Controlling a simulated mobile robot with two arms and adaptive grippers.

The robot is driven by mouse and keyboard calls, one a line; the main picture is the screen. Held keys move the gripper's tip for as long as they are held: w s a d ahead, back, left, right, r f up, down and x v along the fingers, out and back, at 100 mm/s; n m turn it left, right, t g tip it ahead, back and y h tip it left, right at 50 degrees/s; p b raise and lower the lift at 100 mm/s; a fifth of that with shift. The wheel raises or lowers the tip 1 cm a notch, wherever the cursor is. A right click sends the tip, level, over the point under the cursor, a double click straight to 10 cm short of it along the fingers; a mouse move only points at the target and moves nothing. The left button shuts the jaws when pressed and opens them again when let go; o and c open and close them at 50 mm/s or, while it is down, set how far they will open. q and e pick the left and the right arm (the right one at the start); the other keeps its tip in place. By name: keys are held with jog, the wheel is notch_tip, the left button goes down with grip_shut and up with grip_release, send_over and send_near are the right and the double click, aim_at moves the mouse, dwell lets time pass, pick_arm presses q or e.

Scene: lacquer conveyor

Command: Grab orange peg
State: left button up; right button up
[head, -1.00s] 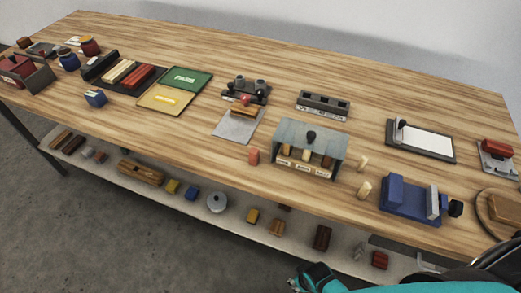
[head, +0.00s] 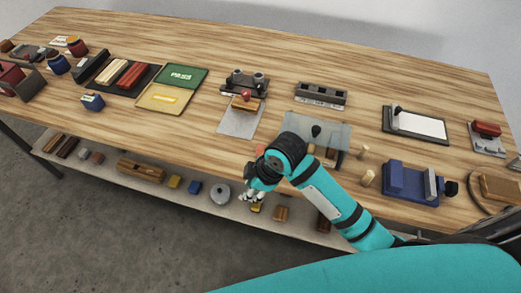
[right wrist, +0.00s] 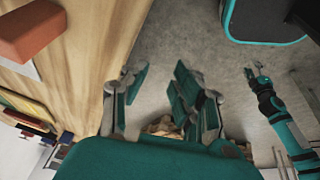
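The orange peg (head: 260,149) stands near the front edge of the bench, left of the small clear-topped stand (head: 325,130), and is partly hidden by my right arm in the head view. In the right wrist view an orange-red block (right wrist: 31,29), apparently the same peg, shows large at the top left, outside the fingers. My right gripper (head: 252,196) hangs at the front of the bench, below the peg in the picture. In its wrist view the right gripper (right wrist: 158,82) is open, with nothing between its fingers. My left gripper (right wrist: 256,74) shows small at the right; its opening is unclear.
Two pale pegs (head: 367,178) and a blue vise (head: 410,184) stand right of my arm. A grey plate (head: 239,122) lies left of the stand. A lower shelf (head: 105,161) holds several small parts. Bare wood lies toward the back of the bench.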

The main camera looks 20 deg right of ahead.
jog(key=w+r+n+g+h, duration=0.1)
jog(key=w+r+n, duration=0.5)
jog(key=r+n, duration=0.25)
notch_tip(320, 180, up, 11)
jog(key=n+g+h, duration=0.1)
jog(key=n+h, duration=0.2)
jog(key=n, duration=0.4)
send_over(261, 146)
notch_tip(261, 146, down, 11)
jog(key=p, duration=0.3)
jog(key=shift+s+a, duration=0.1)
jog(key=shift+a, duration=0.05)
notch_tip(261, 146, down, 5)
jog(key=shift+r+p, duration=0.1)
jog(key=shift+p, duration=0.75)
jog(key=shift+f, duration=0.4)
jog(key=shift+c, duration=0.3)
grip_shut()
